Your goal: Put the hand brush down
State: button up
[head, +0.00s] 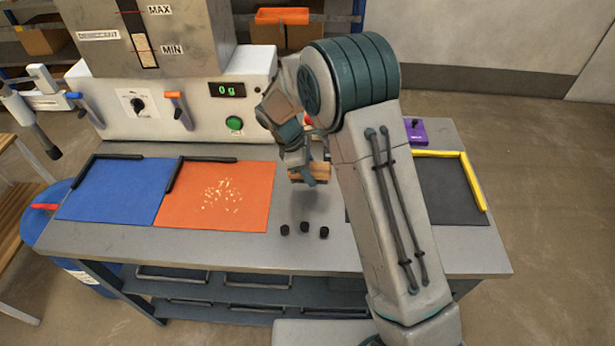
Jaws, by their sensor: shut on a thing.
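My gripper (303,178) is above the middle of the grey table (200,244), just right of the orange mat. It is shut on the hand brush (316,171), whose light wooden part shows at the fingers. My wrist and arm hide much of the brush. The brush looks to be held a little above the table, but I cannot tell the exact gap.
Pale crumbs lie on the orange mat (255,200). A blue mat (110,190) is at left. Several small black pieces (304,228) stand near the front edge. A black mat (445,195) with a yellow rail (472,180) and a purple object (416,131) are at right. The dispenser (190,95) stands behind.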

aim_at(307, 187)
jog(key=shift+w+a+f, duration=0.3)
jog(key=shift+a, duration=0.05)
jog(key=shift+f+p, duration=0.55)
jog(key=shift+f, duration=1.45)
jog(key=shift+f, duration=0.1)
jog(key=o, duration=0.9)
